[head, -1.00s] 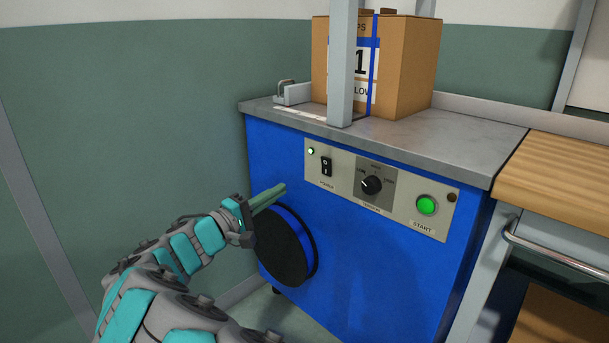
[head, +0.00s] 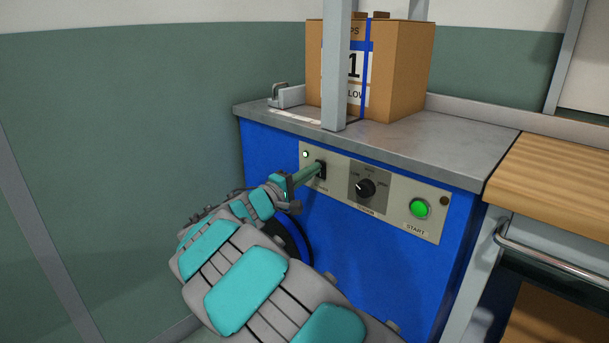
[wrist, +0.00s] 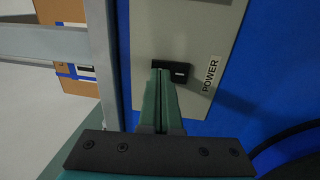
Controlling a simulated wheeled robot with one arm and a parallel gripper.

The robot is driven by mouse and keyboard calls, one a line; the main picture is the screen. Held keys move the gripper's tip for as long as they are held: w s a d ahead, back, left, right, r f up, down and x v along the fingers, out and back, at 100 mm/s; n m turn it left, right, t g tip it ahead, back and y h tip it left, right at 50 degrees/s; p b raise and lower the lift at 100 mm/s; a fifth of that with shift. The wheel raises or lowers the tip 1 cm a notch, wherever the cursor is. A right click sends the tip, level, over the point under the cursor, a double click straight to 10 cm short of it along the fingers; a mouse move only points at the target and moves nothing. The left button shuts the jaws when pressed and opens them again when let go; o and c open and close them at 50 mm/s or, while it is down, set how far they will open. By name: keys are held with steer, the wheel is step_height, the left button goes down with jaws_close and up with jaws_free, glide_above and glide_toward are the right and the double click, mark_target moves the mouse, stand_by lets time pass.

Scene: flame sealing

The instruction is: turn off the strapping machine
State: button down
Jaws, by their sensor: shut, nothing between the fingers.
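The strapping machine (head: 360,235) is a blue cabinet with a grey metal top and a pale control panel on its front. The black power rocker switch (head: 321,170) is at the panel's left and shows in the wrist view (wrist: 181,72) beside the POWER label (wrist: 211,75). My gripper (head: 318,170) is shut and empty, its green fingertips (wrist: 161,73) at the switch, covering part of it. I cannot tell whether they touch or press it. The indicator lamp (head: 305,154) left of the switch looks whitish. The green START button (head: 419,208) is at the panel's right.
A black dial (head: 366,188) sits right of the switch. A strapped cardboard box (head: 410,70) stands on the machine top behind a grey upright post (head: 336,70). A wooden-topped bench (head: 560,175) adjoins on the right. A green wall (head: 120,120) is at the left.

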stand_by(0.3)
steer(key=shift+w+d+r+g+y+p, duration=0.2)
steer(key=shift+w+d+g+y+p, duration=0.05)
steer(key=shift+g+y+p, duration=0.15)
steer(key=shift+s, duration=0.1)
steer(key=r+b+v, duration=0.1)
steer(key=r+v, duration=0.1)
steer(key=v, duration=1.2)
steer(key=shift+a, duration=0.15)
